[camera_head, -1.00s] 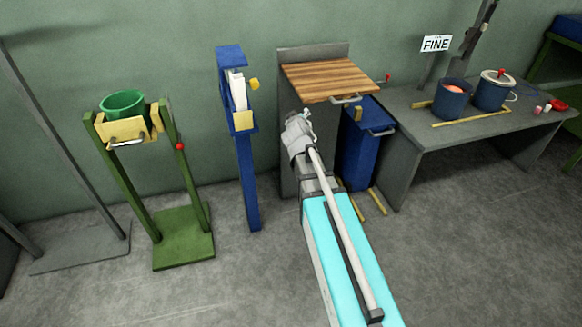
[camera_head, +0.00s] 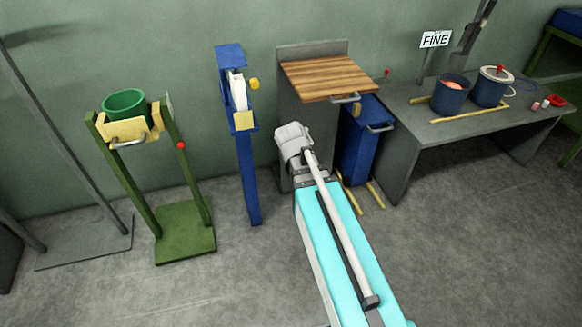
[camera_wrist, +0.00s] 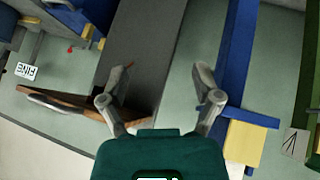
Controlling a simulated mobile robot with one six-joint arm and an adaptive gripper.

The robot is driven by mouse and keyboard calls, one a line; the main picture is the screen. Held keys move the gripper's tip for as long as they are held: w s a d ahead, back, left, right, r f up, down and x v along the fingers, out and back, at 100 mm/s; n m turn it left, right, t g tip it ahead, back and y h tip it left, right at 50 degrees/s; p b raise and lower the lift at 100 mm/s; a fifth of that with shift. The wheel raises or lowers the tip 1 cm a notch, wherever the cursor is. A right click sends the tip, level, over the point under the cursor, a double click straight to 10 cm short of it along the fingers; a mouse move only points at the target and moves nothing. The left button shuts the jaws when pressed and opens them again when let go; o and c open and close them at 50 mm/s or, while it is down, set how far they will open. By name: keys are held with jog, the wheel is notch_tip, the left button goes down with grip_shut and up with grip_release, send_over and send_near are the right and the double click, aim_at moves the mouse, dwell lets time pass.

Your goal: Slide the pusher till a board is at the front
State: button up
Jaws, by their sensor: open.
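A blue stand (camera_head: 249,165) stands against the wall, left of the grey cabinet. Upright white pieces (camera_head: 238,92), which look like boards, sit in its top, with a yellow knob (camera_head: 254,83) on the right side and a cream block (camera_head: 243,121) at the front. I cannot tell which part is the pusher or whether a board is at the front. In the wrist view, my gripper (camera_wrist: 160,72) is open and empty, with the blue post (camera_wrist: 236,60) behind its right finger. In the head view its fingers are hidden behind my wrist, right of the stand.
The grey cabinet (camera_head: 312,140) carries a striped wooden top (camera_head: 326,77) with a front handle. A blue bin (camera_head: 364,150) stands beside it. A green stand (camera_head: 185,232) with a green bucket (camera_head: 126,105) is left. A grey table (camera_head: 475,118) holds pots at right. The floor between is clear.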

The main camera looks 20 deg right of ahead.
jog(key=s+a+f+g+y+p, duration=0.1)
jog(key=s+a+g, duration=0.3)
jog(key=s, duration=0.4)
jog(key=shift+a+y+p, duration=0.25)
jog(key=shift+y+p, duration=0.25)
jog(key=shift+p, duration=0.05)
jog(key=shift+w, duration=0.1)
